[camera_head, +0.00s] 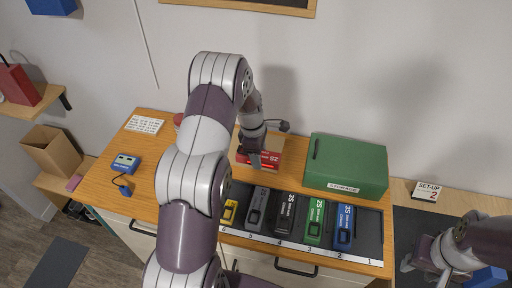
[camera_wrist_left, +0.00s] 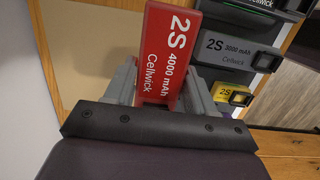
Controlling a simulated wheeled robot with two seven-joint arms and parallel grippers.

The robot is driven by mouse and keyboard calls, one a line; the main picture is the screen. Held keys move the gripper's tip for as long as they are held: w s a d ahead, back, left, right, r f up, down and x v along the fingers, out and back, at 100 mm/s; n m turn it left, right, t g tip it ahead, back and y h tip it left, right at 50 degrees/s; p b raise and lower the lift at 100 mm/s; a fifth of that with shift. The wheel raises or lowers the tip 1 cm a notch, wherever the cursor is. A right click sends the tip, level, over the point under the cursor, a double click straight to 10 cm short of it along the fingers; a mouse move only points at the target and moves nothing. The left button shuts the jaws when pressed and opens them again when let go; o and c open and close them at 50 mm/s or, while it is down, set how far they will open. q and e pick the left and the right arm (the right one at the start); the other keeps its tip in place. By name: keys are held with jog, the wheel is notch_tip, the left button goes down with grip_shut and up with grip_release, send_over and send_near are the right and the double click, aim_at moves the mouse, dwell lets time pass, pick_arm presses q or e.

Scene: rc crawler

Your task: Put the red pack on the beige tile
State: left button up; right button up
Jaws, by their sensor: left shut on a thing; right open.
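The red pack (camera_head: 268,158), marked 2S 4000 mAh, is between the fingers of my left gripper (camera_head: 262,150), which is shut on it. The left wrist view shows the red pack (camera_wrist_left: 168,55) close up between both fingers (camera_wrist_left: 172,95). The beige tile (camera_wrist_left: 85,50) lies behind and beside the pack in that view; in the head view the pack and gripper are over its area, left of the green box. I cannot tell whether the pack touches the tile. My right gripper (camera_head: 425,272) is open at the lower right.
A green storage box (camera_head: 346,166) stands right of the pack. A black rack (camera_head: 270,227) at the bench front holds several packs, including the grey pack (camera_head: 257,207) and green pack (camera_head: 315,220). A blue charger (camera_head: 126,163) sits at the left. A blue object (camera_head: 487,278) is near my right gripper.

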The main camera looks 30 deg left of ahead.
pick_arm(q)
jog(key=w+a+f, duration=0.1)
jog(key=w, duration=0.1)
jog(key=w+a+f+p, duration=0.1)
jog(key=w+a+f, duration=0.1)
jog(key=shift+w+a+f, duration=0.1)
jog(key=shift+a+f, duration=0.1)
jog(key=shift+a, duration=0.1)
notch_tip(320, 180, down, 4)
jog(key=shift+d+r+p, duration=0.1)
jog(key=shift+r+p, duration=0.15)
jog(key=shift+p, duration=0.75)
jog(key=shift+f, duration=0.15)
jog(key=shift+f+b, duration=0.3)
jog(key=o, duration=1.3)
jog(key=shift+r, duration=0.1)
